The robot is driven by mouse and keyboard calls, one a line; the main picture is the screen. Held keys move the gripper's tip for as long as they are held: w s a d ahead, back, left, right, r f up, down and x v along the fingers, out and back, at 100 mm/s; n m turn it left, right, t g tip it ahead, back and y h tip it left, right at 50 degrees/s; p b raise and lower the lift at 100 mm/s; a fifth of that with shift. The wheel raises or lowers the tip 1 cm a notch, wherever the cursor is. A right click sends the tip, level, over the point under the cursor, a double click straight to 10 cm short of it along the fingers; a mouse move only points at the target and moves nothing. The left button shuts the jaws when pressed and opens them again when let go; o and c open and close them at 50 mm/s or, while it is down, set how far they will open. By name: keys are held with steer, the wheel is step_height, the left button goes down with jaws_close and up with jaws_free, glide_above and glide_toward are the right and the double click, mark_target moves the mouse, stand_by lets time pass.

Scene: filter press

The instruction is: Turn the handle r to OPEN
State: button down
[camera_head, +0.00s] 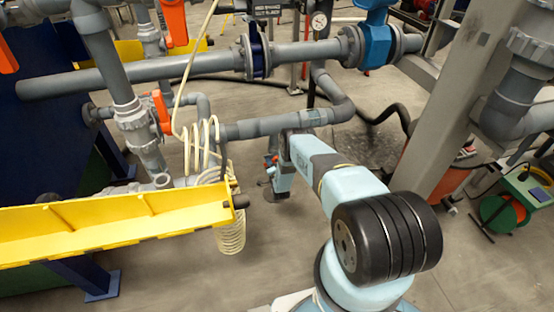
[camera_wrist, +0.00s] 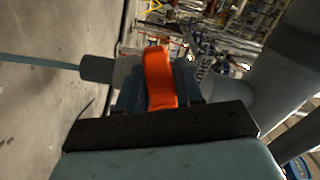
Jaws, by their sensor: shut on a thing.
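An orange valve handle (camera_wrist: 160,78) stands in the middle of the wrist view, between the two fingers of my gripper (camera_wrist: 158,88). The gripper is shut on it. In the head view my gripper (camera_head: 272,172) is right of the coiled hose and below the grey pipe, mostly hidden behind my own wrist. Only a small reddish bit of the handle (camera_head: 270,158) shows there. No OPEN mark can be read, and I cannot tell the handle's exact turn angle.
Another orange handle (camera_head: 162,112) sits on a grey valve to the left. A cream coiled hose (camera_head: 231,236) hangs by the end of a yellow beam (camera_head: 110,225), close left of my gripper. A grey post (camera_head: 455,100) stands right. Floor below is clear.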

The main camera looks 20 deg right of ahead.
steer(key=shift+s+d+f+n, duration=0.1)
steer(key=shift+d+f+n, duration=0.35)
steer(key=shift+n, duration=0.55)
steer(key=n, duration=0.2)
steer(key=d+n, duration=0.1)
steer(key=n, duration=0.1)
steer(key=shift+d+f, duration=0.15)
steer(key=shift+f, duration=0.25)
steer(key=n, duration=0.2)
steer(key=d+n, duration=0.1)
steer(key=n, duration=0.2)
steer(key=d+n, duration=0.1)
steer(key=n, duration=0.2)
steer(key=shift+w+d+f, duration=0.1)
steer(key=shift+w+d, duration=0.15)
steer(key=shift+w, duration=0.15)
steer(key=c, duration=1)
jaws_free()
steer(key=o, duration=0.5)
steer(key=shift+s+a+f, duration=0.15)
steer(key=shift+a, duration=0.05)
steer(key=shift+s+f, duration=0.1)
